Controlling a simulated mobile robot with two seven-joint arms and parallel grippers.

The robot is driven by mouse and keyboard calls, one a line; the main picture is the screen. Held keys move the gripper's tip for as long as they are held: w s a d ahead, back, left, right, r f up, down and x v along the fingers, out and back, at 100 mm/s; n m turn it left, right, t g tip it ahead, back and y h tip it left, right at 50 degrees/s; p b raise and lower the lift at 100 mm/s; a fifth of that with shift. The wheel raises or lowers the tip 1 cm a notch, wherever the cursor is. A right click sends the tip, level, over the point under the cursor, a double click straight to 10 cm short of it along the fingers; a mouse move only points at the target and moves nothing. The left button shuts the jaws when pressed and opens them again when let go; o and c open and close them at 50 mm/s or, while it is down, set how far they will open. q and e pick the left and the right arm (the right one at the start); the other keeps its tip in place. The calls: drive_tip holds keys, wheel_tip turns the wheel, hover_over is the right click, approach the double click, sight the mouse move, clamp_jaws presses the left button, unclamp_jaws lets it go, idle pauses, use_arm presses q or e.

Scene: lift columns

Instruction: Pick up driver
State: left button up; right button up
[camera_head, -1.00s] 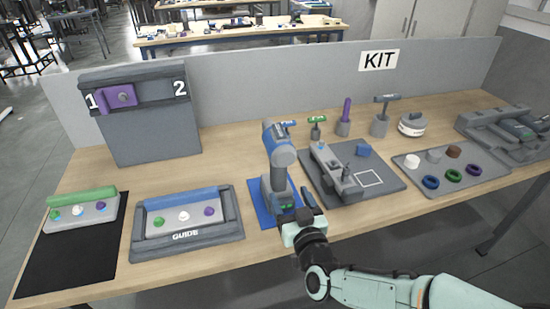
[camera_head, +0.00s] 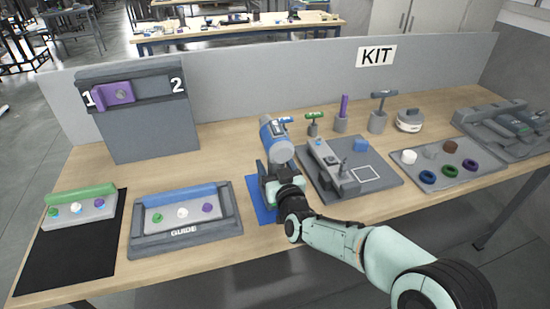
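The driver (camera_head: 276,140) is a blue and grey power tool that stands upright on a blue mat (camera_head: 260,209) in the middle of the bench. My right gripper (camera_head: 277,170) is at the driver's handle, just below its blue head. One dark finger shows along the left side of the handle. The gripper body and wrist hide most of the handle and the base, so I cannot tell whether the fingers press on it. My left gripper is not in view.
A GUIDE tray (camera_head: 186,243) stands left of the driver. A grey fixture plate (camera_head: 387,184) lies close on the right, with a tray of rings (camera_head: 465,182) beyond it. Upright tools, among them a purple-handled one (camera_head: 343,106), stand behind. A grey panel (camera_head: 240,88) closes the back.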

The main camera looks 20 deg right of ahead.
drive_tip(key=c, duration=1.3)
drive_tip(key=shift+r, duration=0.2)
clamp_jaws()
